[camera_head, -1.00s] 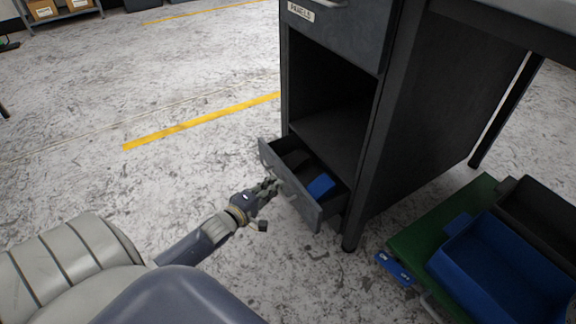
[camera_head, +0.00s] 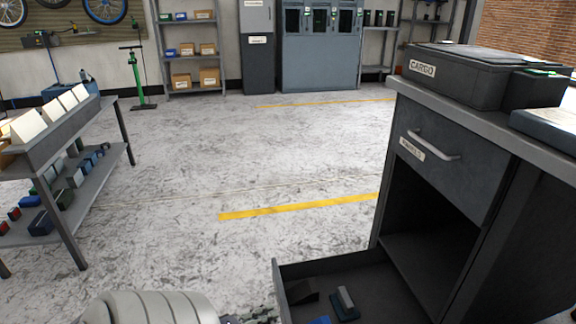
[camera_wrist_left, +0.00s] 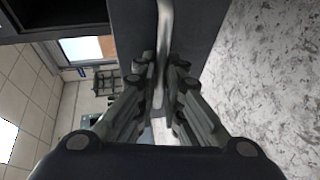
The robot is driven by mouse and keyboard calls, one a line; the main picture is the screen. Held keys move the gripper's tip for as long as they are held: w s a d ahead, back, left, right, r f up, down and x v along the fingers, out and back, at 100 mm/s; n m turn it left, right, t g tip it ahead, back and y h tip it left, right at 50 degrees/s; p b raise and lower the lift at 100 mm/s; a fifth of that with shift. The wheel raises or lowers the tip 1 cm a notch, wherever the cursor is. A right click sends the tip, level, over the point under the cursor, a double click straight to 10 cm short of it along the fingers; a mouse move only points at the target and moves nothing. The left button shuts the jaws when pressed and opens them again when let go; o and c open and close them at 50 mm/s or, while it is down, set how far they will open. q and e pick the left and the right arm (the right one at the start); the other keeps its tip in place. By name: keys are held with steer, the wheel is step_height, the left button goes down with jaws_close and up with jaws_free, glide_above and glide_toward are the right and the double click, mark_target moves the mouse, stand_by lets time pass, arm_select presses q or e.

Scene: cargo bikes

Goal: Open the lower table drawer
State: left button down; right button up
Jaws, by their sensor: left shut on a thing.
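The lower table drawer (camera_head: 366,284) is pulled out from the dark grey cabinet (camera_head: 508,222), near the bottom of the head view. Several small items lie in it, among them a grey and dark block (camera_head: 345,303). My left gripper (camera_wrist_left: 158,80) is shut on the drawer's metal handle (camera_wrist_left: 165,28) in the left wrist view, in front of the dark drawer front (camera_wrist_left: 198,22). In the head view only a sliver of this gripper shows at the bottom edge. My right gripper is not in view.
The upper drawer (camera_head: 449,172) is closed, with an open cavity below it. A cargo box (camera_head: 455,78) stands on the tabletop. A bench (camera_head: 95,170) with small parts stands at the left. The floor (camera_head: 215,165) between is clear.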

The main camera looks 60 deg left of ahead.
arm_select(q)
steer(key=shift+s+a, duration=0.25)
steer(key=shift+s, duration=0.4)
steer(key=shift+s+a, duration=0.25)
steer(key=shift+s, duration=0.35)
steer(key=shift+s+a, duration=0.25)
steer(key=shift+s, duration=0.4)
steer(key=c, duration=1.7)
jaws_free()
steer(key=s+r, duration=0.2)
steer(key=s, duration=0.9)
steer(key=shift+s, duration=0.4)
